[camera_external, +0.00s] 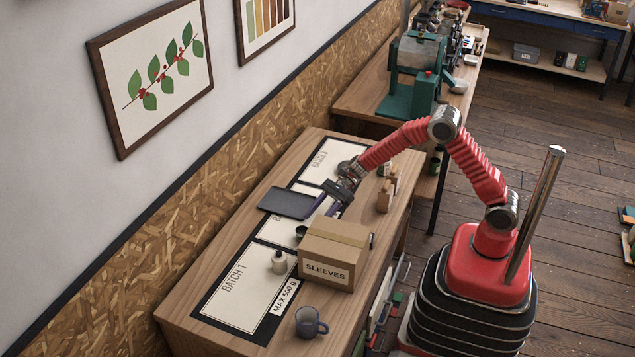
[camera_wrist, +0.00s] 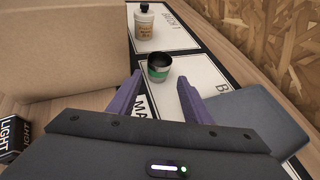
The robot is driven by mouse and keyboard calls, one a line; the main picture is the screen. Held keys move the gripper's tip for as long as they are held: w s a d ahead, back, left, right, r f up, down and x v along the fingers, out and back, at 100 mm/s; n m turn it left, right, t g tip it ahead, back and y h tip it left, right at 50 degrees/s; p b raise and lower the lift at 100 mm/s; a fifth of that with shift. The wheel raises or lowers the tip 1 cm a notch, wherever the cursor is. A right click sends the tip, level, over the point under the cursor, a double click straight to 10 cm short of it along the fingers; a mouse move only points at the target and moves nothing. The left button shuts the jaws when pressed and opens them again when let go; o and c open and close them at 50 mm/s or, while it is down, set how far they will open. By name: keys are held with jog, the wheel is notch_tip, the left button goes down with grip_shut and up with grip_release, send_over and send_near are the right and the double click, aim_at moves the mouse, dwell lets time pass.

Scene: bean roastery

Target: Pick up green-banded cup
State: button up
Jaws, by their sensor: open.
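The green-banded cup (camera_wrist: 159,68) stands upright on a white batch mat in the wrist view, with a dark inside and a green band. It lies just beyond and between the two purple fingers of my gripper (camera_wrist: 160,103), which is open and empty. In the external view the cup (camera_external: 300,232) shows only as a small dark rim, partly hidden behind the cardboard box. My gripper (camera_external: 327,207) is above the table close to the cup, on its far side from the camera.
The SLEEVES box (camera_external: 335,252) stands close beside the cup. A dark grey tray (camera_external: 287,202) lies on the other side. A cream bottle (camera_external: 279,262) stands on the BATCH 1 mat (camera_external: 232,303). A blue-grey mug (camera_external: 309,322) is at the near end.

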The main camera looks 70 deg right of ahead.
aim_at(306, 229)
jog(key=shift+x, duration=1.9)
jog(key=shift+x, duration=2.65)
jog(key=shift+s+r, duration=0.1)
jog(key=shift+c, duration=0.4)
jog(key=c, duration=0.7)
notch_tip(306, 229, up, 18)
